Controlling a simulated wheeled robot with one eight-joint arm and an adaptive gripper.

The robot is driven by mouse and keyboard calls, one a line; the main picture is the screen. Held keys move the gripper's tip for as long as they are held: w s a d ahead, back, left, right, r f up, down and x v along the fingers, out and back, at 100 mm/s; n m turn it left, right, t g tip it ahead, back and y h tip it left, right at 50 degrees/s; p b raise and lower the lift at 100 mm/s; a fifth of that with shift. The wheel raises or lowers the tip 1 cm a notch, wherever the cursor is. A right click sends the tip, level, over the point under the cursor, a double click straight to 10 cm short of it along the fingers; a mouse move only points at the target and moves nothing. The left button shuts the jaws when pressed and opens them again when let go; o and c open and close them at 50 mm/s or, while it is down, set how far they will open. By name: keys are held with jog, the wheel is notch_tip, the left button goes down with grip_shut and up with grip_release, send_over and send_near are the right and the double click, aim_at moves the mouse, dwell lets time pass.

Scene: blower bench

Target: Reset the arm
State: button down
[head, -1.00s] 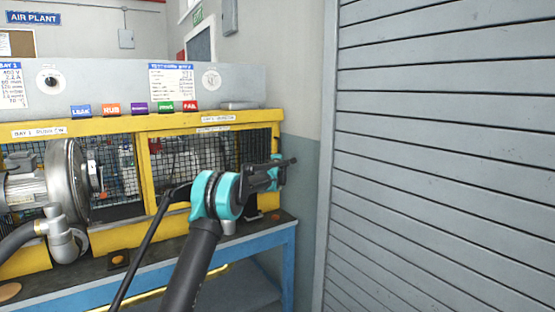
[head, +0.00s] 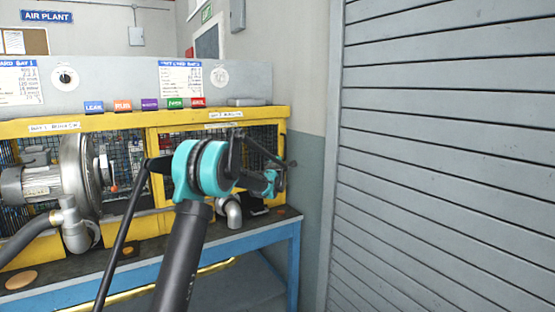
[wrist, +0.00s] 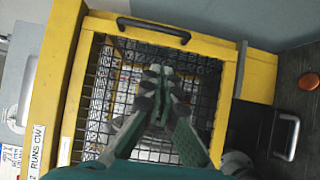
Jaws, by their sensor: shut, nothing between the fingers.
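My arm, dark with teal joints, rises from the bottom of the head view in front of the blower bench (head: 170,262). My gripper (head: 284,168) is at the right end of the bench, in front of the yellow-framed mesh guard. In the wrist view my gripper (wrist: 158,72) has its fingertips together with nothing between them. It lies over the black mesh of the yellow guard (wrist: 75,90), which has a dark handle (wrist: 153,30). I cannot tell how far the fingertips are from the mesh.
A grey blower (head: 75,180) with a hose stands on the bench at left. A metal elbow pipe (head: 233,212) is below my gripper. Coloured tags (head: 150,103) line the ledge. A grey slatted shutter (head: 440,150) is at right. The wrist view shows an orange disc (wrist: 309,81) and a metal handle (wrist: 287,136).

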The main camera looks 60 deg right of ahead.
jog(key=shift+s+a, duration=0.15)
jog(key=shift+a, duration=0.15)
